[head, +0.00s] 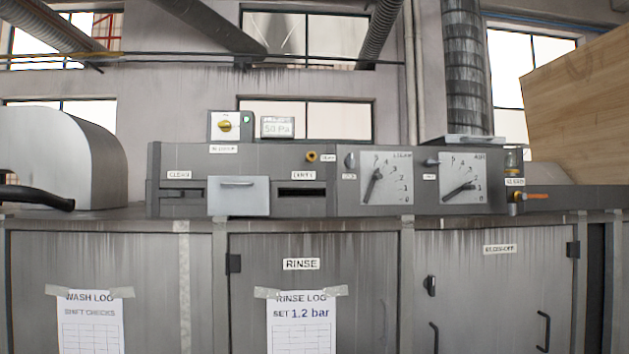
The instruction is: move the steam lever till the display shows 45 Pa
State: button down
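The display (277,127) is a small pale box on top of the grey control panel. It appears to read 50 Pa in green, with a small unreadable heading. I cannot read any label as steam. A short orange-handled lever (537,196) sticks out to the right from a brass fitting at the panel's right end, below a small blurred label. Two white scale plates carry dark pointers: the left pointer (374,184) tilts up to the right, and the right pointer (460,191) lies lower, near the 1. My gripper is not in view.
A yellow knob (225,125) sits on a box left of the display. A light grey flap (238,196) lies between slots marked CLEAN and DIRTY. Cabinet doors (480,290) stand below. A wooden board (585,100) fills the upper right.

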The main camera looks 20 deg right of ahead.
aim_at(376, 176)
jog(key=z, duration=0.05)
jog(key=i, duration=0.95)
jog(key=u, duration=0.05)
